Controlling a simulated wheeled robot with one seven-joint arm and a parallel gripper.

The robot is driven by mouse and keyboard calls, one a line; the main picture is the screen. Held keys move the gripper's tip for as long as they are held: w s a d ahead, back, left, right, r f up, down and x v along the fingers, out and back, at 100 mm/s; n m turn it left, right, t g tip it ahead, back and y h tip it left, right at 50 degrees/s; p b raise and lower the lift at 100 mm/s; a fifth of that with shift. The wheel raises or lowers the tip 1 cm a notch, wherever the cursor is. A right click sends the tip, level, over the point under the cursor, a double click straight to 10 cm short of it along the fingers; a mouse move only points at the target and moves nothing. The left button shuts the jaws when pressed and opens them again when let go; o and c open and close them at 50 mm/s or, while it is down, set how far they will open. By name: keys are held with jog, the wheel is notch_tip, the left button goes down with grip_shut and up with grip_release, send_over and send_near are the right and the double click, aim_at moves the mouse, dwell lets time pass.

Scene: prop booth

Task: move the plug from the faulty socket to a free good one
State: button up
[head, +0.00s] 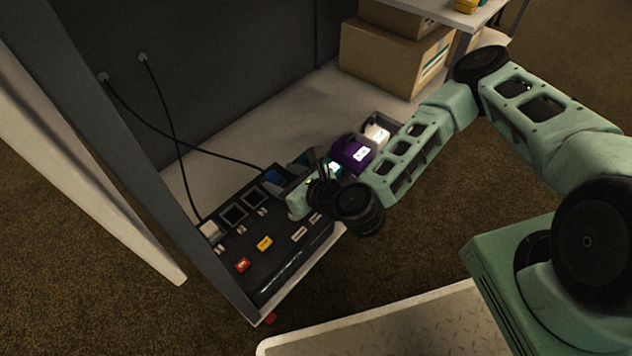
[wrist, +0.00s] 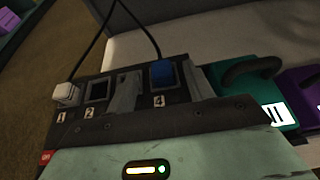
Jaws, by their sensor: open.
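The dark socket panel (head: 283,265) stands on the booth's shelf. A blue plug (head: 272,177) sits in socket 4; it also shows in the wrist view (wrist: 162,74). A white plug (head: 209,230) sits in socket 1, at the left end in the wrist view (wrist: 66,93). Socket 2 (wrist: 98,90) is empty, and so is socket 3 (head: 255,197), which a finger hides in the wrist view. My gripper (head: 292,177) is open, its fingers to either side of the blue plug in the wrist view. I cannot tell whether they touch it. No fault mark is readable.
A red button (head: 243,265) and a yellow one (head: 264,243) are on the panel's front. Black cables run from the plugs to the dark back wall (head: 230,60). Teal and purple (head: 351,153) items stand right of the panel. Cardboard boxes (head: 385,55) are behind.

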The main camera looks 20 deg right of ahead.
jog(key=p+v, duration=0.4)
jog(key=v, duration=0.6)
jog(key=shift+r+p, duration=0.25)
jog(key=shift+p, duration=0.1)
jog(key=shift+s+d+p, duration=0.35)
jog(key=shift+s, duration=0.15)
